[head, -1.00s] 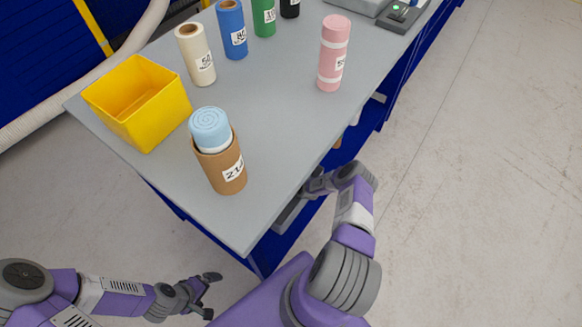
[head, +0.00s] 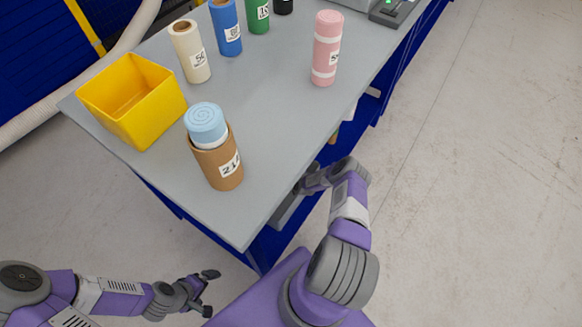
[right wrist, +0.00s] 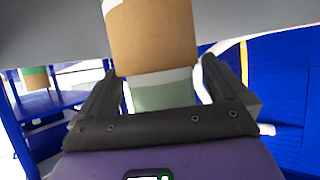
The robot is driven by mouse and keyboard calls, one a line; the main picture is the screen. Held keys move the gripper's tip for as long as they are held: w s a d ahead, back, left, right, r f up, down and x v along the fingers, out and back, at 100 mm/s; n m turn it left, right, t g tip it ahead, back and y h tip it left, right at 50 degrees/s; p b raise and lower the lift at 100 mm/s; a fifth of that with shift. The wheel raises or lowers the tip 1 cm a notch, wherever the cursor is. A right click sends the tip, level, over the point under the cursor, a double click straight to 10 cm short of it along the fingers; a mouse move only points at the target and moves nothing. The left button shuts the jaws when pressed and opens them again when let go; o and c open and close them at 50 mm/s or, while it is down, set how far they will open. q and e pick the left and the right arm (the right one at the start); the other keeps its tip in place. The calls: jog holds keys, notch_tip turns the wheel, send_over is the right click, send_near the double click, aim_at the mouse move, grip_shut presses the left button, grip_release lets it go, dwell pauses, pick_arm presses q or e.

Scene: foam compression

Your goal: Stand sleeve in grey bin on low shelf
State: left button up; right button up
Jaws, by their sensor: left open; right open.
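In the right wrist view, a brown cardboard sleeve (right wrist: 152,38) stands between the fingertips of my right gripper (right wrist: 160,82). The fingers are apart, with a pale green and white cylindrical part (right wrist: 160,92) showing below the brown. In the head view, my right gripper (head: 304,187) is beside the table's near right edge, mostly hidden below it. Another brown sleeve (head: 216,168), with a number label, stands on the tabletop around a light blue foam roll (head: 206,121). My left gripper (head: 208,291) is open and empty, in front of the table.
The grey tabletop (head: 270,130) holds a yellow bin (head: 150,118), a pink roll (head: 326,48), and cream (head: 190,50), blue (head: 226,27) and green (head: 257,14) rolls. A grey device (head: 393,10) sits at the back. The floor to the right (head: 470,190) is clear.

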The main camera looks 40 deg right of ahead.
jog(key=p+v, duration=0.6)
jog(key=v, duration=0.6)
jog(key=shift+s+r, duration=0.1)
